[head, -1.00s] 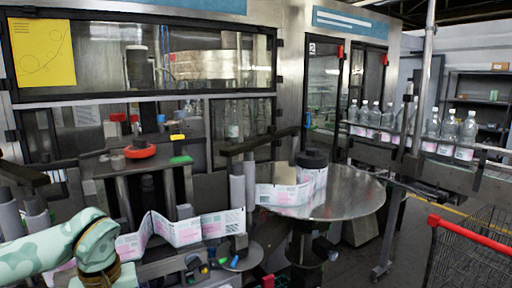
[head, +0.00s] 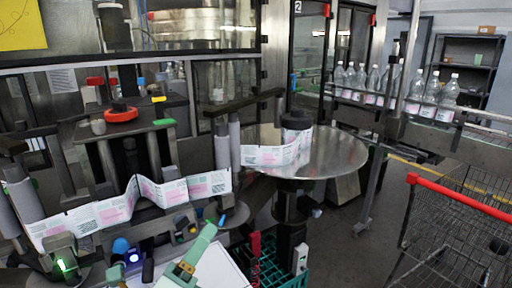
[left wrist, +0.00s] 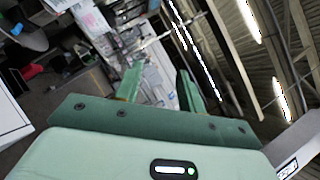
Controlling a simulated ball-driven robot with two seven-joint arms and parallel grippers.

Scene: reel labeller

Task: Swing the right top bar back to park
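A second dark bar (head: 12,146) sits over rollers at the left edge. The printed label web (head: 140,198) runs in folds between the roller groups. My left gripper (head: 197,252) is at the bottom centre, below and in front of the right bar and apart from it. In the left wrist view its two green fingers (left wrist: 157,78) are spread with nothing between them. My right gripper does not show.
A round steel table (head: 335,155) holds a dark-cored label reel (head: 297,135). A red-handled cart (head: 455,194) stands at right. A green crate (head: 290,278) and a pale panel (head: 215,272) are near my left gripper. Bottles (head: 372,85) line the conveyor behind.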

